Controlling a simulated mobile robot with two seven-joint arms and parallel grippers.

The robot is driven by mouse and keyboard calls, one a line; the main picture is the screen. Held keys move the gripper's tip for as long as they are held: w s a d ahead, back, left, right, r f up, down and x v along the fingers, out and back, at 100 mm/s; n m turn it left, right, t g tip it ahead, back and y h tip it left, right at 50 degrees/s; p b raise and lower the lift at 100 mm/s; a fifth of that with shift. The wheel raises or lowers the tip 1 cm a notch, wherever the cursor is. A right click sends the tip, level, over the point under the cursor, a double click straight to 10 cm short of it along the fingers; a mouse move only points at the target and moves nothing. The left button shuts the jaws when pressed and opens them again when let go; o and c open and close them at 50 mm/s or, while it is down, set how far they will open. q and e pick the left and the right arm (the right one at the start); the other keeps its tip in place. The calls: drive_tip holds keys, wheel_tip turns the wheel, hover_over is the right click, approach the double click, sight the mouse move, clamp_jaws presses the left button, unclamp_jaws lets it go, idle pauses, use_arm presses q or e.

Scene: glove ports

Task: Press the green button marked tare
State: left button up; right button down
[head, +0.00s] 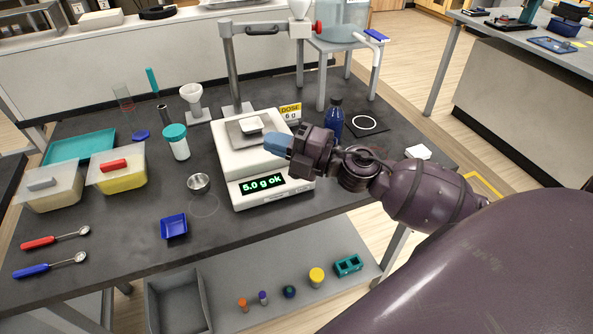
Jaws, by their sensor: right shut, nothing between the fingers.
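The white scale (227,158) stands on the dark table, with a small white dish (250,124) on its grey pan. Its lit display (262,184) reads "5.0 g ok" in green. I cannot make out a green button marked tare; my right gripper and wrist cover part of the scale's right side. My right gripper (272,144) is shut and empty, its blue fingertips over the scale body just in front of the pan. I cannot tell whether the tips touch the scale. My left gripper is not in view.
A metal post (231,70) stands behind the scale. A teal-capped jar (176,143), a metal cup (198,183) and a blue tray (174,227) lie left of the scale.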

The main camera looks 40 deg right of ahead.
drive_tip(key=w+d+n+g+h, duration=0.3)
drive_tip(key=d+n+g, duration=0.4)
drive_tip(key=n+g, duration=0.3)
drive_tip(key=n+h, duration=0.1)
drive_tip(key=n, duration=0.1)
drive_tip(key=shift+d+f+n+h+b, duration=0.15)
drive_tip(key=shift+f+n+h+b, duration=0.1)
drive_tip(key=shift+n+h+b, duration=0.05)
drive_tip(key=shift+f, duration=0.1)
